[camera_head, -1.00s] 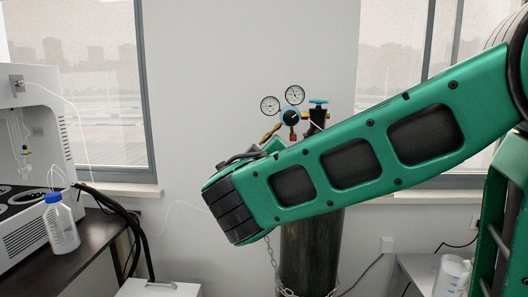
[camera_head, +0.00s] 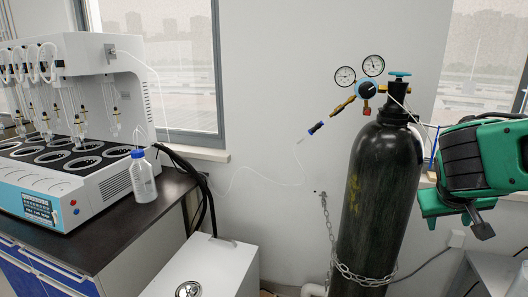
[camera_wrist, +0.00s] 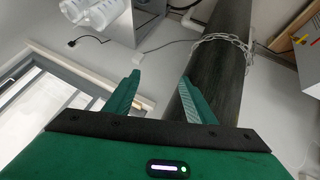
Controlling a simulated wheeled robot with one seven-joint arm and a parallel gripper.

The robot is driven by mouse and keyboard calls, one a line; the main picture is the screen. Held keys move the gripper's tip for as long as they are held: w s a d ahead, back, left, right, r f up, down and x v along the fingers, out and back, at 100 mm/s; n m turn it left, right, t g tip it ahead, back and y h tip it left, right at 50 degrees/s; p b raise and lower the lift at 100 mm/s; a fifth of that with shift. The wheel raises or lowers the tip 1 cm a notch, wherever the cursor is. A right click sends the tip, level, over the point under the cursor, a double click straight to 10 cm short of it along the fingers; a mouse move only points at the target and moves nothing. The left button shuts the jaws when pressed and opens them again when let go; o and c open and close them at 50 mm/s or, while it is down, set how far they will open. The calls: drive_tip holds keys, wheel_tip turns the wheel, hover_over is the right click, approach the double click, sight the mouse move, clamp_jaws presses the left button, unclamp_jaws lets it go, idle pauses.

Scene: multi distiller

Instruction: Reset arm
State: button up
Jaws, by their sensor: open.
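My gripper (camera_wrist: 160,98) shows in the wrist view with its two green fingers spread apart and nothing between them. The black gas cylinder (camera_wrist: 232,50) stands behind and beside the right finger in that view; I cannot tell the exact gap. In the head view my green arm (camera_head: 475,165) is at the right edge, to the right of the gas cylinder (camera_head: 380,185). The fingertips cannot be made out clearly in the head view.
A chain (camera_head: 360,276) holds the cylinder near the wall; gauges (camera_head: 359,73) sit at its top. A multi-position distiller (camera_head: 75,125) and a blue-capped bottle (camera_head: 143,182) stand on the dark bench (camera_head: 125,225) at left. A white cabinet (camera_head: 205,268) is beside it.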

drive_tip(key=s+a+f+m+g+y, duration=0.1)
drive_tip(key=s+f+m+g+y, duration=0.1)
drive_tip(key=s, duration=0.9)
drive_tip(key=s+a+f+m+g+y, duration=0.1)
drive_tip(key=s+f+g+y, duration=0.2)
drive_tip(key=s, duration=0.7)
wheel_tip(320, 180, down, 2)
drive_tip(key=shift+s+a+f+m+y, duration=0.1)
drive_tip(key=shift+s+a+m+y, duration=0.3)
drive_tip(key=shift+y, duration=0.1)
drive_tip(key=shift+w+f+g, duration=0.25)
drive_tip(key=shift+w+g, duration=0.05)
drive_tip(key=shift+w, duration=0.35)
